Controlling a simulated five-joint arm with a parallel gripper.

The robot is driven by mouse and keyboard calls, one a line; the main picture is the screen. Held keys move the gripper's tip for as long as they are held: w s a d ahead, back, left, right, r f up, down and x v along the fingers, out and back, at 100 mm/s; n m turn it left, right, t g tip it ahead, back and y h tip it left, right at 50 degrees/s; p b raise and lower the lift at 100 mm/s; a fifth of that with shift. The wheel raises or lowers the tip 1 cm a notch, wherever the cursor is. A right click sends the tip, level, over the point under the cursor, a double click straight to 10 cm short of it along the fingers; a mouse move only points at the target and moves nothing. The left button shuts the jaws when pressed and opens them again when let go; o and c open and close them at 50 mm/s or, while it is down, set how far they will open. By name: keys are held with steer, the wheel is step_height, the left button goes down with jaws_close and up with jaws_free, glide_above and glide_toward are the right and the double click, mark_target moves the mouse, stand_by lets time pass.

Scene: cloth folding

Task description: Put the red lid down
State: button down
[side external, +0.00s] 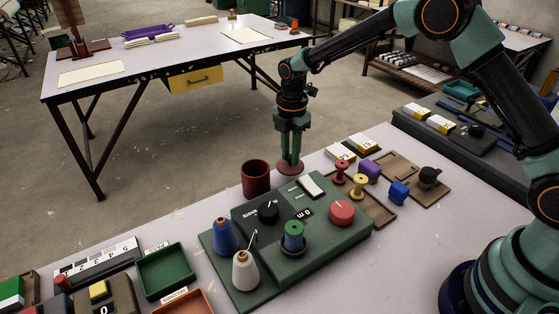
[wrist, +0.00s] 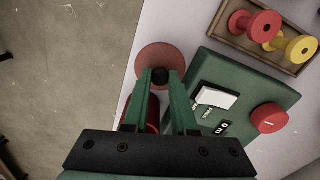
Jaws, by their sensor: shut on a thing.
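The red lid (side external: 290,168) is a flat dull-red disc, held roughly level. My gripper (side external: 291,154) points straight down and is shut on the lid's knob. In the wrist view the black knob sits between the fingertips (wrist: 160,79), and the lid's disc (wrist: 158,56) shows around it, overlapping the table's edge. I cannot tell if the lid touches the table. A dark red open cup (side external: 256,181) stands just left of the lid in the side view. In the wrist view it is partly hidden behind my fingers (wrist: 152,120).
A green control panel (side external: 330,243) with knobs and spools is close in front of the lid. A wooden tray (side external: 381,209) with red and yellow spools lies to the right. The table's far edge (side external: 228,183) is close to the lid and cup.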

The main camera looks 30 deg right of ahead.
mark_target(290, 165)
steer(key=shift+f, duration=1.7)
steer(key=shift+f, duration=0.15)
steer(key=c, duration=0.7)
jaws_free()
